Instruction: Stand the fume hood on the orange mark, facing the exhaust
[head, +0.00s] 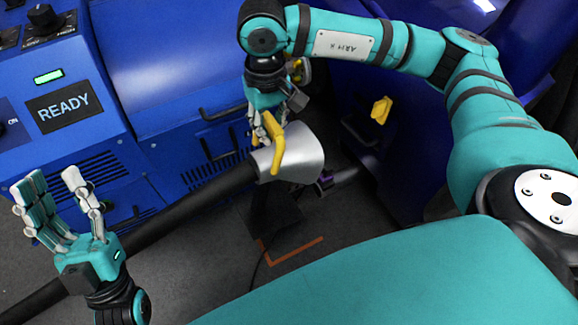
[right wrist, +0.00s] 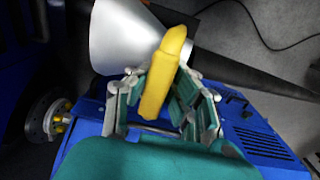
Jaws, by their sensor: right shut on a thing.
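The fume hood (head: 300,155) is a silver cone with a yellow handle (head: 279,150) and a thick black hose (head: 200,200) running off to the lower left. My right gripper (head: 266,130) is shut on the yellow handle; the right wrist view shows its fingers on both sides of the handle (right wrist: 165,75), with the silver cone (right wrist: 125,38) beyond. The hood appears held above the floor, its wide mouth toward the right. The orange mark (head: 296,251) is an angled line on the floor, below the hood in the picture. My left gripper (head: 54,190) is open and empty at the left.
A blue machine with a READY display (head: 64,107) stands at the left and back. A dark flat shape (head: 275,217) and a thin cable lie near the mark. A yellow knob (head: 381,109) sits on the blue body at right.

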